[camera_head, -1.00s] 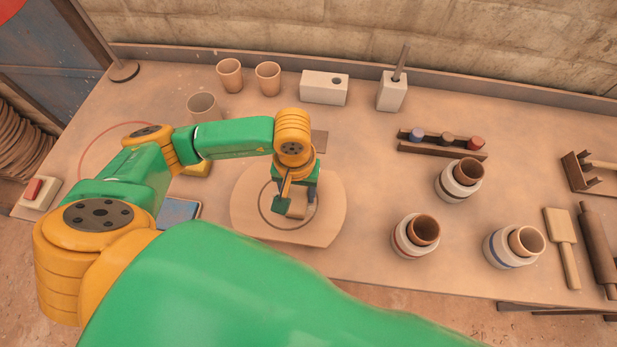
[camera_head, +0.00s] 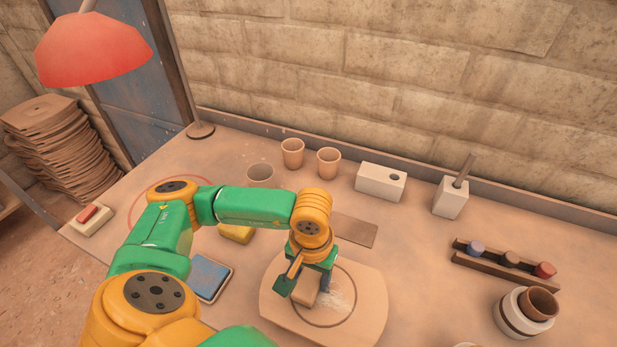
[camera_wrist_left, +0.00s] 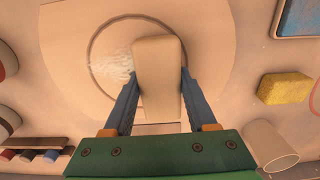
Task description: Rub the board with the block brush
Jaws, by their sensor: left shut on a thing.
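The board (camera_head: 365,309) is a pale tan slab with curved sides and a dark ring on it, lying on the table. My left gripper (camera_head: 308,284) is over the ring, shut on the block brush (camera_wrist_left: 158,75), a tan block. In the left wrist view the brush sits between the two blue fingers (camera_wrist_left: 157,100) and over the ring of the board (camera_wrist_left: 212,45). A pale, streaky patch shows on the board beside the brush. Whether the brush touches the board is hard to tell. My right gripper is in neither view.
A yellow sponge (camera_head: 236,234) and a blue pad (camera_head: 209,278) lie left of the board. A flat brown plate (camera_head: 354,230) lies behind it. Cups (camera_head: 292,153), white blocks (camera_head: 381,182) and a rack (camera_head: 505,266) stand farther back and right.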

